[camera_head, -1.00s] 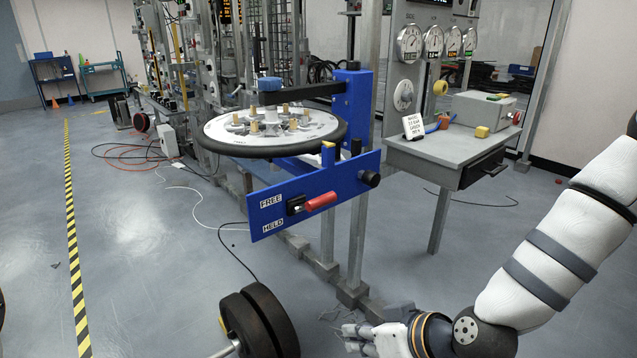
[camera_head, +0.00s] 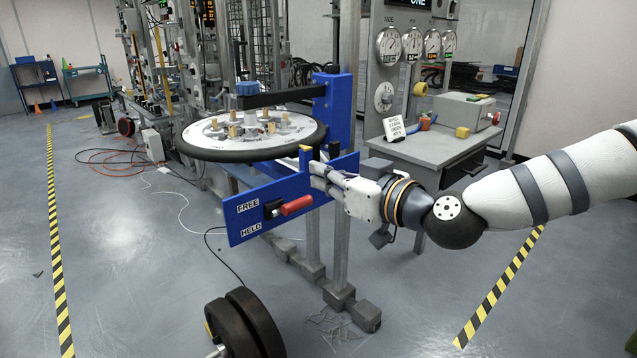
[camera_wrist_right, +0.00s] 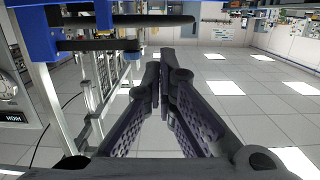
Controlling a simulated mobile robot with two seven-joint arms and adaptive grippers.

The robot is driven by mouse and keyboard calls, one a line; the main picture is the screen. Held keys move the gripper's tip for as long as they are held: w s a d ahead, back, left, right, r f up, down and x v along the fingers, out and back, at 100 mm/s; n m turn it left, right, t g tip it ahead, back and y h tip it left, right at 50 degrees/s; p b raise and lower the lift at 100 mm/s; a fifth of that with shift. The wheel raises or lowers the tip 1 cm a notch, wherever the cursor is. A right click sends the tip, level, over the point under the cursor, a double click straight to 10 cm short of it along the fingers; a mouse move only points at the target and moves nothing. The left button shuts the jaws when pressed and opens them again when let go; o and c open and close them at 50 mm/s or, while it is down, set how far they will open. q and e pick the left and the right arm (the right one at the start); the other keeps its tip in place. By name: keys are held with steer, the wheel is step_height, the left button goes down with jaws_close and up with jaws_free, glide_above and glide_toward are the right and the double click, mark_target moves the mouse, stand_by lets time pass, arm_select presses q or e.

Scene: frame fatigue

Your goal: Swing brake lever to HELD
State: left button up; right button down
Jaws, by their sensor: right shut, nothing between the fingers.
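The brake lever has a red grip (camera_head: 297,206) and a black pivot block (camera_head: 273,209) on a tilted blue panel (camera_head: 236,235). The grip points right and slightly up from the pivot. White labels on the panel read FREE (camera_head: 247,205) above and HELD (camera_head: 250,230) below, left of the pivot. My right gripper (camera_head: 316,174) is shut and empty, its fingertips just above and right of the red grip, in front of the panel's right part. Whether it touches the panel I cannot tell. In the right wrist view its fingers (camera_wrist_right: 161,70) meet at the tips; the lever is not recognisable there. My left gripper is out of view.
A round wheel table (camera_head: 200,145) with a black rim stands above the panel, on a blue bracket (camera_head: 334,105). Metal posts stand behind the panel. Black weight discs (camera_head: 240,325) lie below. A grey bench (camera_head: 440,145) with gauges is at right.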

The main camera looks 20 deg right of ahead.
steer(key=b, duration=0.2)
glide_above(303, 205)
steer(key=w, duration=0.2)
steer(key=shift+s+a+f, duration=0.1)
steer(key=shift+a+f, duration=0.1)
steer(key=shift+f, duration=0.3)
steer(key=shift+s+a+f, duration=0.1)
steer(key=shift+a+f, duration=0.05)
steer(key=shift+f, duration=0.35)
steer(key=shift+s+d+f, duration=0.1)
steer(key=shift+s+f, duration=0.15)
steer(key=shift+f, duration=0.25)
steer(key=shift+s+d+f, duration=0.1)
steer(key=shift+s+f, duration=0.15)
steer(key=shift+f, duration=0.2)
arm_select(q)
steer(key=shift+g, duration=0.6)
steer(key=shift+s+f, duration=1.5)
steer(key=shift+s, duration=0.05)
arm_select(e)
steer(key=shift+s+f, duration=0.3)
steer(key=shift+f, duration=0.1)
steer(key=shift+d, duration=0.1)
